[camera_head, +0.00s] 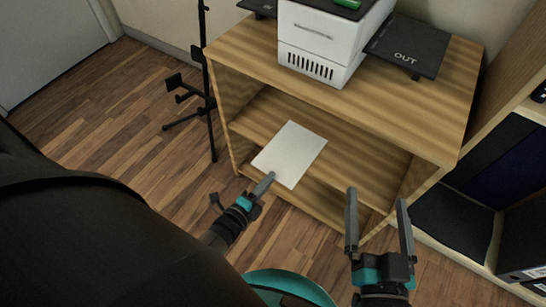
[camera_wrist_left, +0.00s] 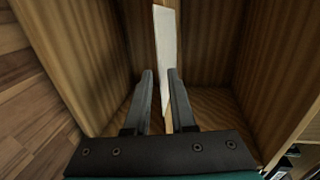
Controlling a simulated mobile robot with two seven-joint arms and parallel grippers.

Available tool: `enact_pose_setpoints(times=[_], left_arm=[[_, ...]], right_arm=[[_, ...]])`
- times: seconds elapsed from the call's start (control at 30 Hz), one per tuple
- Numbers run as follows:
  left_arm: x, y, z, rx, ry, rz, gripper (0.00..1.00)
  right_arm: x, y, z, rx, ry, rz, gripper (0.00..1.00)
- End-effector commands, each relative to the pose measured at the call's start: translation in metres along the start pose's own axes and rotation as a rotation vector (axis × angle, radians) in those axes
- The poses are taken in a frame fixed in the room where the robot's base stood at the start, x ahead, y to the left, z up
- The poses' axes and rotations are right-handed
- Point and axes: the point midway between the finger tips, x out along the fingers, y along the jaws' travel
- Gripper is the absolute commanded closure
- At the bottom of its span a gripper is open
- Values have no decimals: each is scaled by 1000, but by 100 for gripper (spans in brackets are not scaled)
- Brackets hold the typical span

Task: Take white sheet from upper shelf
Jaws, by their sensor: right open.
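The white sheet (camera_head: 290,152) lies at the upper shelf (camera_head: 345,160) inside the wooden cabinet, its near end sticking out past the shelf's front edge. My left gripper (camera_head: 268,178) is at the sheet's near left edge. In the left wrist view the sheet (camera_wrist_left: 165,40) shows nearly edge-on, running between the two fingers of my left gripper (camera_wrist_left: 160,74). Those fingers stand apart with the sheet's edge between them; contact cannot be told. My right gripper (camera_head: 378,198) is open and empty, in front of the cabinet's right part.
A white printer-like box (camera_head: 325,40) and a black OUT tray (camera_head: 408,48) stand on the cabinet top (camera_head: 450,90). A black stand (camera_head: 208,90) is left of the cabinet. A bookcase with dark binders (camera_head: 500,160) is at the right.

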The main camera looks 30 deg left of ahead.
Motion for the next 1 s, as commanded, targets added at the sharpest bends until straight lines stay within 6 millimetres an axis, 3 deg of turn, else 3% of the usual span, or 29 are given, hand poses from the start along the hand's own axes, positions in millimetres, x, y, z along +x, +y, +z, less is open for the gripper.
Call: enact_pose_setpoints(times=[0.23, 0.67, 1.0], left_arm=[[18, -1, 1, 1, -1, -2, 77], [22, -2, 1, 1, -1, -2, 77], [22, -1, 1, 1, -1, -2, 95]], right_arm=[[0, 0, -1, -1, 0, 1, 0], [0, 0, -1, -2, -2, 1, 0], [1, 0, -1, -2, -2, 1, 0]])
